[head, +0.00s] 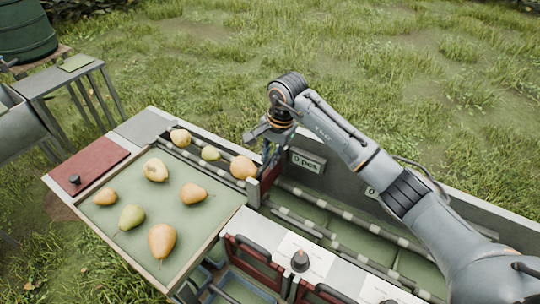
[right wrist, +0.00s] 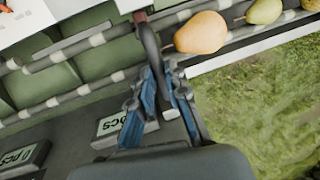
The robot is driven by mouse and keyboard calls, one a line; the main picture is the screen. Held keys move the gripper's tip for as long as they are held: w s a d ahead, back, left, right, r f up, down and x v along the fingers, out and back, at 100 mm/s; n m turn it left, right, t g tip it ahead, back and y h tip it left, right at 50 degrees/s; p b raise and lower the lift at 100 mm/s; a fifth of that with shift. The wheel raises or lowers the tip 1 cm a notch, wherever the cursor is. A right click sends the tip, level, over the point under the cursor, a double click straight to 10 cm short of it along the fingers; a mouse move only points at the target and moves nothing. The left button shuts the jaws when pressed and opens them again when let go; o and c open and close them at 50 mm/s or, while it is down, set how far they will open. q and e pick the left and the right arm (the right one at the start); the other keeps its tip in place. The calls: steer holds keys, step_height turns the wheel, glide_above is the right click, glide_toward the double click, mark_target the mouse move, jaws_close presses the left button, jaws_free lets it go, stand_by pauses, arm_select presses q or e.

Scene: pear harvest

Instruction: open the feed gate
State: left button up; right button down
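The feed gate (head: 267,176) is a small dark red plate across the lane between the pear row and the roller lanes. It looks down in place. My right gripper (head: 268,160) points down at the gate from above. In the right wrist view its blue-padded fingertips (right wrist: 160,72) are at the handle, one on each side. Whether they grip it or only stand around it cannot be told. My left gripper is not in view.
A large pear (head: 243,167) lies close to the gate, with smaller pears behind it. A green tray (head: 140,262) holds several pears. A counter sign (head: 307,161) is on the far wall. Red gates with dark handles (head: 252,243) and a knob (head: 300,260) are in front.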

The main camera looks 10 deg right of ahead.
step_height(320, 180, up, 8)
steer(key=shift+f, duration=0.25)
steer(key=c, duration=1.3)
jaws_free()
steer(key=shift+f, duration=0.1)
steer(key=shift+c, duration=0.2)
step_height(320, 180, up, 12)
steer(key=s+d, duration=0.1)
steer(key=shift+s+d, duration=0.3)
steer(key=shift+d, duration=0.05)
steer(key=shift+f, duration=0.15)
